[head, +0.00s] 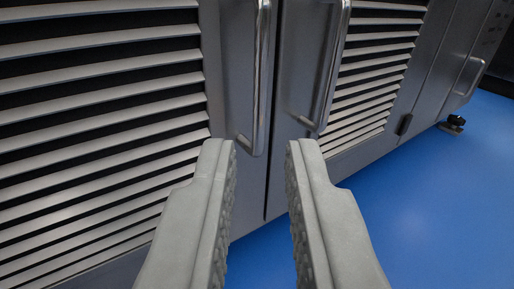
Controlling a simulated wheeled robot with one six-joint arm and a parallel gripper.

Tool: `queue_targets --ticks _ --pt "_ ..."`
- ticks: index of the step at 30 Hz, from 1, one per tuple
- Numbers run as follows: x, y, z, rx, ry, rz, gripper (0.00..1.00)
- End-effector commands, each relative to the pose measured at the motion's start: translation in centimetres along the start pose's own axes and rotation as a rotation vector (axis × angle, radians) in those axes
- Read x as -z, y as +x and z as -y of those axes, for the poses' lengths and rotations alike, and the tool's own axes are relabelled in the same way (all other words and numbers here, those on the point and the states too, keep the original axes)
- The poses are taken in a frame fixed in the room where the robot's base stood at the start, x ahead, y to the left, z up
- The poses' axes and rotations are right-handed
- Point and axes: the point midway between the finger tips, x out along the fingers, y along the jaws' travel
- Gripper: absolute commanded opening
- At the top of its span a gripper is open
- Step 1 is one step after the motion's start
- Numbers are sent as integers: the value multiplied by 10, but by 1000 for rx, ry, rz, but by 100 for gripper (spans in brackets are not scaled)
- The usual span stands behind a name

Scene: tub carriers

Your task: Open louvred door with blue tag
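Two louvred doors stand side by side in the head view, both looking closed: a left door (100,125) and a right door (370,75). The left door has a vertical bar handle (261,75) near its right edge. The right door has a similar bar handle (333,70) near its left edge. No blue tag shows on either door in this view. My gripper (262,148) is open and empty, in front of the doors. Its fingertips appear close to the lower end of the left handle; I cannot tell the gap in depth.
A blue floor (430,200) lies clear at the lower right. Farther right is a grey cabinet part with another handle (470,77) and a dark foot or caster (453,124) below. A small dark hinge (405,124) sits beside the right door.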

Motion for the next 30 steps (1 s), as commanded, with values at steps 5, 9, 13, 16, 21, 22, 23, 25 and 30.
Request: queue_targets --ticks 5,9,13,16,21,22,23,25,30 --pt "-18 -8 -1 1 22 -8 17" --pt "-20 -3 -1 2 24 -11 17" --pt "-20 13 0 4 23 -12 17" --pt "-19 30 0 3 23 -11 17" --pt "-19 60 0 3 22 -11 17" --pt "-19 66 0 3 23 -11 17" --pt "-18 71 0 4 23 -12 17" --pt "-18 83 0 4 23 -11 17" --pt "-18 113 0 4 23 -11 17"
